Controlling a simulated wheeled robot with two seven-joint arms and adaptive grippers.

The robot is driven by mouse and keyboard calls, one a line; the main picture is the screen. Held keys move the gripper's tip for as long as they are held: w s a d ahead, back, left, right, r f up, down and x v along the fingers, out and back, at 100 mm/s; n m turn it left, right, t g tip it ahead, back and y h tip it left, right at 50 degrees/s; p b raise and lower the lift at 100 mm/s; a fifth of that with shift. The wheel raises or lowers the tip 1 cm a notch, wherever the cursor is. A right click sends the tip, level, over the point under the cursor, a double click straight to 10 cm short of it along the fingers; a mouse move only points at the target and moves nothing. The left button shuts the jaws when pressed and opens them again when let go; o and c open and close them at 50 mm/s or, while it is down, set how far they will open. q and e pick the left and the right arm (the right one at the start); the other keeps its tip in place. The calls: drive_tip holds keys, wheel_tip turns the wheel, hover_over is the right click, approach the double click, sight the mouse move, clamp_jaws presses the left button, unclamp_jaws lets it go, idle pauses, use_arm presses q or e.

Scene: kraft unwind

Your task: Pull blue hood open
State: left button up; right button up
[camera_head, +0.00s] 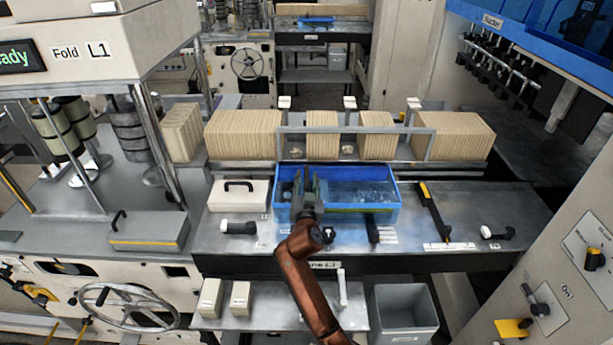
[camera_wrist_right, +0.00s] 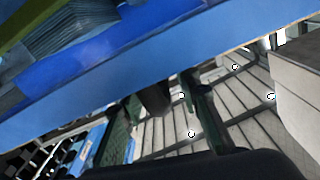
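A blue hood (camera_head: 545,28) with a "Sucker" label runs along the machine at the upper right of the head view, above a row of dark fittings. My right gripper (camera_head: 307,176) is far to its left, over the left part of an open blue tray (camera_head: 387,214) on the central table. Its two dark green fingers stand apart with nothing seen between them; I cannot tell whether they touch the tray. In the right wrist view the fingers (camera_wrist_right: 160,115) also stand apart, beside a blue wall (camera_wrist_right: 150,62). My left gripper is out of view.
Stacks of brown kraft sheets (camera_head: 243,135) stand behind a metal rail beyond the tray. A white box (camera_head: 238,196) with a black handle sits left of the tray. A black and yellow tool (camera_head: 433,210) lies right of it. A grey bin (camera_head: 405,318) stands below the table.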

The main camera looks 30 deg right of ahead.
drive_tip(key=shift+w+d, duration=0.35)
drive_tip(key=shift+w, duration=0.25)
drive_tip(key=shift+c, duration=0.5)
clamp_jaws()
